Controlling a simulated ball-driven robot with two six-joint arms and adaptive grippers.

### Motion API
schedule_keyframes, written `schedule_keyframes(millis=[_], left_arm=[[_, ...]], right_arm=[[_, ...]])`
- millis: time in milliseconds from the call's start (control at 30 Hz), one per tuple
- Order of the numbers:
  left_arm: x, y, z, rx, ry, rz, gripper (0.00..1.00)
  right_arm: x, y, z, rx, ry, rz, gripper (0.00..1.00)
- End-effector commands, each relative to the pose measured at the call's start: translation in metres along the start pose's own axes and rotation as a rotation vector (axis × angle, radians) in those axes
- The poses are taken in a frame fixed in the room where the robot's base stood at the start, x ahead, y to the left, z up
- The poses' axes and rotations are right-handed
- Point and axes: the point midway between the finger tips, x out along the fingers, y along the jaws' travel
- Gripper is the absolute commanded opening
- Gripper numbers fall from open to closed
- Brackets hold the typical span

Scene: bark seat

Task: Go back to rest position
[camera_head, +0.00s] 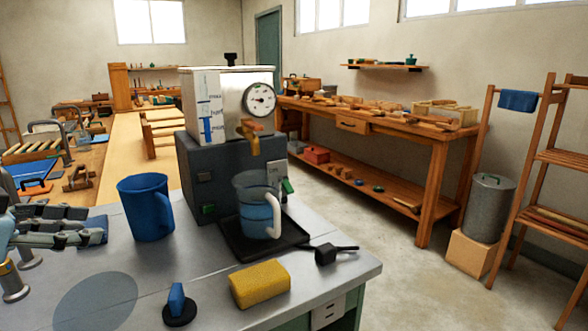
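My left gripper (82,227) reaches in from the left edge over the grey worktop, left of the blue mug (146,208) and apart from it. Its dark jointed fingers point right. A small blue piece shows at the fingertips; I cannot tell if it is held or lies behind, nor how far the fingers are apart. My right gripper is not in view. The blue mug stands upright. A clear jug (259,208) with bluish liquid and a white handle stands on the black drip tray (232,243), under the brass tap of the machine with a round gauge (259,99).
A yellow sponge (260,284), a black knob with a blue grip (178,304) and a black-handled tool (327,253) lie near the front of the grey worktop (220,296). A wooden workbench (370,124) stands behind right. Floor is clear between.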

Motion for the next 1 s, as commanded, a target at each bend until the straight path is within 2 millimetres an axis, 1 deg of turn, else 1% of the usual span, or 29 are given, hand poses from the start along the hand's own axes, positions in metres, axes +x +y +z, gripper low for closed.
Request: schedule_keyframes(millis=[100,200,333,433,567,667,800,933,967,1000], left_arm=[[0.001,0.014,0.020,-0.017,-0.053,-0.009,0.33],[0.000,0.027,0.041,-0.033,-0.114,-0.024,0.33],[-0.005,0.047,0.074,-0.064,-0.215,-0.053,0.33],[-0.013,0.063,0.100,-0.095,-0.305,-0.082,0.33],[-0.028,0.085,0.132,-0.149,-0.433,-0.125,0.33],[-0.044,0.102,0.155,-0.200,-0.539,-0.160,0.33],[-0.071,0.126,0.183,-0.279,-0.688,-0.208,0.33],[-0.099,0.149,0.204,-0.361,-0.827,-0.249,0.33],[-0.097,0.150,0.212,-0.366,-0.845,-0.253,0.33],[-0.086,0.148,0.227,-0.360,-0.847,-0.252,0.33]], right_arm=[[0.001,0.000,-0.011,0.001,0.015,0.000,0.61],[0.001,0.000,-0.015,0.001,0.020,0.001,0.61],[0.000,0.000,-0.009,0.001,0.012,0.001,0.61],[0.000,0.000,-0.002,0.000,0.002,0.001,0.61],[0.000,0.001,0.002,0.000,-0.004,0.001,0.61],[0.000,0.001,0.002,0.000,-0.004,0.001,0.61],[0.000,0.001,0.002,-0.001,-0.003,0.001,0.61],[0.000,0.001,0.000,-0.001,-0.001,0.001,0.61],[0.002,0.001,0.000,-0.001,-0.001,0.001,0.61],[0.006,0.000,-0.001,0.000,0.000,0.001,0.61]])
